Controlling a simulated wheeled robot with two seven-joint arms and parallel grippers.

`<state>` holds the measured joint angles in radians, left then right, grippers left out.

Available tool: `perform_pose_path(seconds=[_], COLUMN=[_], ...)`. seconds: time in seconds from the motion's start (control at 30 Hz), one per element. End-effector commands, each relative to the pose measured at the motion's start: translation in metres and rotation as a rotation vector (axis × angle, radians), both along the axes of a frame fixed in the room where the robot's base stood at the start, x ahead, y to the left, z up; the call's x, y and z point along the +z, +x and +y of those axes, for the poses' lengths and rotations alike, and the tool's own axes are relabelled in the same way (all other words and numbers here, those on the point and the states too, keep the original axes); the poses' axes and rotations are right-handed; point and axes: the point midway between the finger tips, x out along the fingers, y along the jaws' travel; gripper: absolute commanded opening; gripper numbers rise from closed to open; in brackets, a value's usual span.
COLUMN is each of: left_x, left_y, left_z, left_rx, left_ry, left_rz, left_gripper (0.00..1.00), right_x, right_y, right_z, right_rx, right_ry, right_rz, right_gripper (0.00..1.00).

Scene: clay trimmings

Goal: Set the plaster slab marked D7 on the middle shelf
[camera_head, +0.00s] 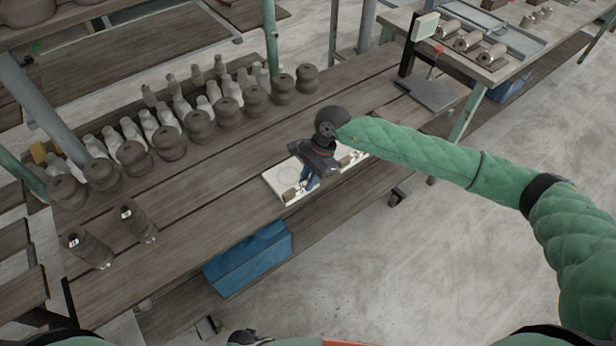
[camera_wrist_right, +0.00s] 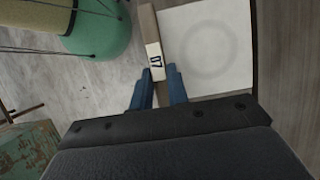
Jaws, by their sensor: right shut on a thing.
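The plaster slab (camera_wrist_right: 208,45) is pale and flat with a faint ring on its face, in the right wrist view. A small white tag reading D7 (camera_wrist_right: 155,62) sits at its brownish edge strip. My right gripper (camera_wrist_right: 157,92) is shut on that edge, one blue finger on each side. In the head view the slab (camera_head: 285,177) shows at the front edge of the wooden table, partly hidden by my right gripper (camera_head: 308,181). I cannot tell whether it touches the table. My left gripper is not in view. I cannot tell which surface is the middle shelf.
Rows of brown and grey clay pieces (camera_head: 169,143) fill the back of the wooden table (camera_head: 200,210). A blue box (camera_head: 248,258) sits below. Green posts (camera_head: 270,35) rise behind. A side table (camera_head: 500,65) holds metal cylinders.

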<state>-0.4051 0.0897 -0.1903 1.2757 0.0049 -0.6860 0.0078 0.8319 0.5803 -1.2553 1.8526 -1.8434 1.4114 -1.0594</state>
Motion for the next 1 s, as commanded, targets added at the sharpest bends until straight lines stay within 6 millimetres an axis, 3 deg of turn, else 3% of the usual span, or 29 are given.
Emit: perform_pose_path(seconds=[0.37,0.4,0.5,0.93,1.0], left_x=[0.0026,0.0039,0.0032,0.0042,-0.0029], left_y=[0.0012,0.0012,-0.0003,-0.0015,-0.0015], left_z=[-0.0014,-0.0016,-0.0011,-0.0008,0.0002], left_rx=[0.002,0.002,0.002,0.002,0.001], left_ry=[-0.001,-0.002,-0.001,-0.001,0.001], left_rz=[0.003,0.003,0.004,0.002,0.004], left_gripper=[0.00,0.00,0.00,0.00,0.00], right_x=[-0.0013,-0.0014,-0.0013,0.0009,0.0014], right_y=[0.0002,0.0000,0.0001,0.0000,0.0011], right_z=[0.0000,-0.0002,-0.0002,-0.0002,-0.0011], right_rx=[0.001,0.000,0.000,0.000,0.000], right_ry=[0.001,0.000,0.000,0.000,-0.001], right_rz=[-0.001,0.000,0.000,0.000,-0.001], right_gripper=[0.00,0.22,0.38,0.38,0.38])
